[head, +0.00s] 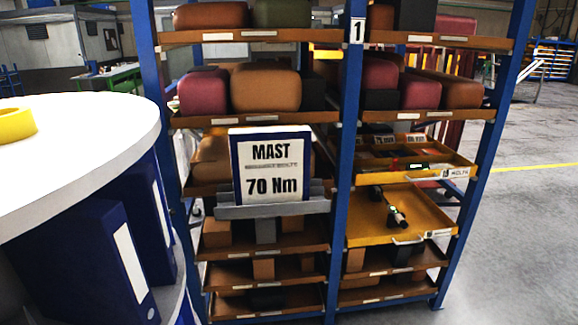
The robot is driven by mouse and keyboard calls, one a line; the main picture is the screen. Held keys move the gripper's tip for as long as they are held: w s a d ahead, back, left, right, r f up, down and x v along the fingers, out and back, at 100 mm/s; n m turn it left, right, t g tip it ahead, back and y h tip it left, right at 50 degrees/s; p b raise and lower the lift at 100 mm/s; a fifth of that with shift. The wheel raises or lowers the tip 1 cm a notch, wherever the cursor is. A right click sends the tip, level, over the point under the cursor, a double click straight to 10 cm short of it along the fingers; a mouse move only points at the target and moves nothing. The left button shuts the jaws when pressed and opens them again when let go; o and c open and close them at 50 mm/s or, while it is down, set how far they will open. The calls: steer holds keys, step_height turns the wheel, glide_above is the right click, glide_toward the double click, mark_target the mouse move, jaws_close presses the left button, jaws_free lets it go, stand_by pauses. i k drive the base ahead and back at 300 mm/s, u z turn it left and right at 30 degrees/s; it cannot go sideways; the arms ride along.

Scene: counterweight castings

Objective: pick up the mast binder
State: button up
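The mast binder (270,167) stands upright on a grey ledge (272,210) at the front of the blue-post rack. It has a blue edge and a white face reading "MAST" and "70 Nm", with a smaller line between that I cannot read clearly. Its lower edge meets the ledge. My gripper is not in view.
A round white top (85,150) fills the left, with a yellow ring (15,124) on it and blue binders (85,262) below. The rack shelves hold several brown, red and dark castings (265,88). Yellow trays (400,212) jut out at right. Floor is clear at far right.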

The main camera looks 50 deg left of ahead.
mark_target(269, 165)
steer(key=u, duration=0.25)
steer(key=i, duration=0.85)
steer(key=u, duration=0.85)
steer(key=i, duration=0.8)
steer(key=u, duration=0.45)
